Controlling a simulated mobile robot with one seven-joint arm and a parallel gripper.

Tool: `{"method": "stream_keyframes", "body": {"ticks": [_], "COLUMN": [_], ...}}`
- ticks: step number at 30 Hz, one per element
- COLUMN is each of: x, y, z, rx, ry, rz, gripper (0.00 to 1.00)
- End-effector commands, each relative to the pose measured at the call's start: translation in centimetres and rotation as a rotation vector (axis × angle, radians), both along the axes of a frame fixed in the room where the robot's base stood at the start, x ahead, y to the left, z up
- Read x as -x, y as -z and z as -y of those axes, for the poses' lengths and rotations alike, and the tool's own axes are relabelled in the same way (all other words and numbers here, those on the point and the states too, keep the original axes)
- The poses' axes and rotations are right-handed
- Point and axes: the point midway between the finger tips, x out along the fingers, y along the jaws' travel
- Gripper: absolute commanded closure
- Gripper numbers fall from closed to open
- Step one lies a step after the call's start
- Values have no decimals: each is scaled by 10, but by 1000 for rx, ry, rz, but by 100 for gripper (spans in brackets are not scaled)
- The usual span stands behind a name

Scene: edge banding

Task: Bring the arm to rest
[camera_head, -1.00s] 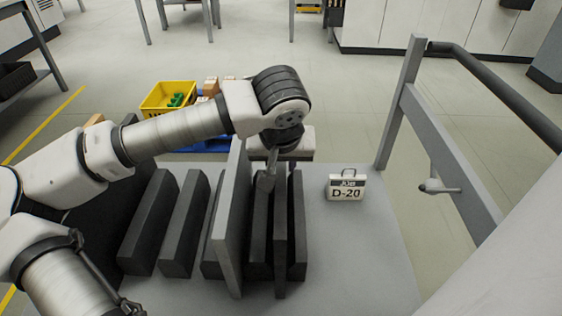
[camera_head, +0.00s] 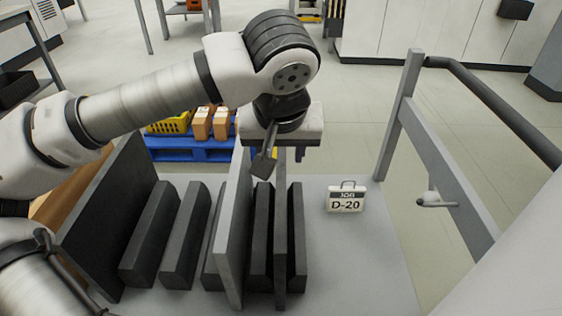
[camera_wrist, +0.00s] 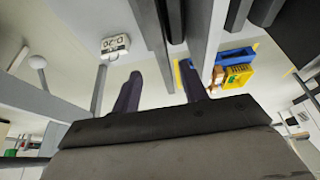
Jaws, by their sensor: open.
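My gripper (camera_head: 281,157) is above the upright boards on the grey cart, with its fingers pointing down and apart. It holds nothing. In the wrist view, my gripper (camera_wrist: 160,88) shows two dark fingers with a clear gap between them. A light grey panel (camera_head: 233,235) and a thin dark panel (camera_head: 281,240) stand upright below it, among black blocks (camera_head: 186,235) on the cart deck (camera_head: 355,260). My arm reaches across from the left, its elbow and forearm over the left side of the cart.
A "D-20" job sign (camera_head: 345,200) stands on the deck's right part, which is otherwise bare. A grey frame with a handrail (camera_head: 490,95) rises at right. A large dark board (camera_head: 110,215) stands at left. Cartons (camera_head: 202,124) and a yellow crate (camera_head: 170,123) sit on a blue pallet (camera_head: 195,148) behind.

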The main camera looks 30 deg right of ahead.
Motion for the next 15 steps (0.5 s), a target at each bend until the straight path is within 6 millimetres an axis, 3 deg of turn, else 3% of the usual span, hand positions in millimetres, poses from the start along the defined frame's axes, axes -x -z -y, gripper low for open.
{"method": "stream_keyframes", "body": {"ticks": [6, 15], "x": [8, 12], "y": [-25, -31], "z": [-5, -5], "rx": [1, 20], "ry": [0, 1], "rz": [1, -14], "gripper": [56, 56]}}
